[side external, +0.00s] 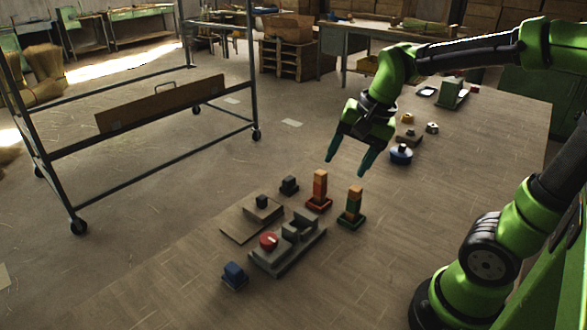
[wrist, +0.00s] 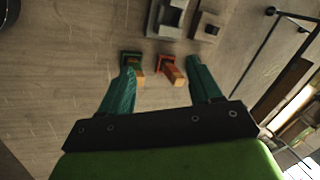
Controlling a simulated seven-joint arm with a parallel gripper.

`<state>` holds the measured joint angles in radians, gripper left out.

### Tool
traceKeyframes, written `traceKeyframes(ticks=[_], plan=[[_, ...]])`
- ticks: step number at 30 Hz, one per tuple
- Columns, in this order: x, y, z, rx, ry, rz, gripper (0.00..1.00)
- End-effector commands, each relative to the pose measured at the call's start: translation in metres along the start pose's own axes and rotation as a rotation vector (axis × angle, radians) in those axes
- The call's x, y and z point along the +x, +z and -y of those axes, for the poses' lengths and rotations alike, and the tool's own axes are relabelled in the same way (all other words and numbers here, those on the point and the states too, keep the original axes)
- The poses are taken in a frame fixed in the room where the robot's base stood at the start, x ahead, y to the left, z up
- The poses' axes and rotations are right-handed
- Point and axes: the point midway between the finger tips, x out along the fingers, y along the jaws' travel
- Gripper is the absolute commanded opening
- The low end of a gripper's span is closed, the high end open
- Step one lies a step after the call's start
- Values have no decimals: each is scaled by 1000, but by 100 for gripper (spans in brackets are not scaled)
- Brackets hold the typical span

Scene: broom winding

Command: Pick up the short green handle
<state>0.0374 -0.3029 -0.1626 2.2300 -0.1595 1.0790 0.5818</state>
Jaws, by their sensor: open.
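The green handle (side external: 351,207) stands upright on the table. It has a dark green base, a green band and an orange upper part. A similar orange-red handle (side external: 319,191) stands upright just left of it on a red base. My gripper (side external: 346,166) is open and empty above the two handles, fingers pointing down. In the wrist view, the green handle (wrist: 132,60) is by the left fingertip, which hides part of it. There the orange-red handle (wrist: 171,72) shows between the fingertips of my gripper (wrist: 162,65).
A grey fixture (side external: 288,245) with a red round part stands left of the handles. Near it are a block on a plate (side external: 262,208), a small dark block (side external: 289,185) and a blue block (side external: 235,275). A blue round piece (side external: 401,154) sits behind.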

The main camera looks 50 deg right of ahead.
Motion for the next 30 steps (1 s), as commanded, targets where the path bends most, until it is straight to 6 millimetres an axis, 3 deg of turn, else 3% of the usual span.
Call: traceKeyframes(ticks=[3,9,15,18,23,30], plan=[[9,-30,-3,391,107,-7,63],[15,-70,-12,1052,241,-106,63],[6,-87,-16,1557,274,-220,63],[2,-86,-16,1700,275,-249,63],[7,-84,-19,1789,279,-263,63],[50,-81,-35,1793,284,-264,63]])
